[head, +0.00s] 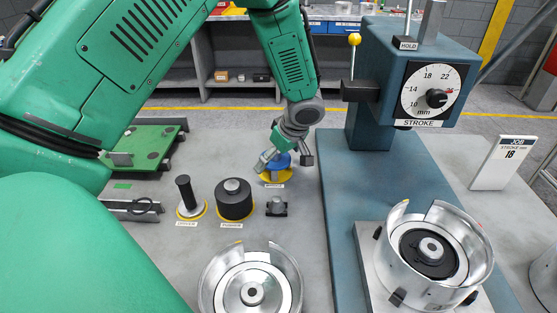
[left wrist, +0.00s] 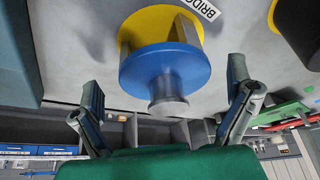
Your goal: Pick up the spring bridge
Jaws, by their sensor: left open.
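The spring bridge (head: 278,161) is a blue disc with a grey knob on top, standing on a yellow round mark on the grey table. In the left wrist view the blue disc (left wrist: 148,66) and its knob (left wrist: 168,103) show clearly, with a grey leg under the disc and part of a label beside it. My left gripper (head: 286,156) is at the bridge, partly covering it in the head view. In the left wrist view its two fingers (left wrist: 166,85) are spread wide on either side of the knob, with visible gaps and nothing held. My right gripper is not seen.
A black pusher (head: 234,204), a driver (head: 187,197) and a small dark block (head: 277,207) stand nearby. A metal housing (head: 251,284) is in front. A blue press (head: 385,100) with a stroke dial and another housing (head: 432,250) stand to the right.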

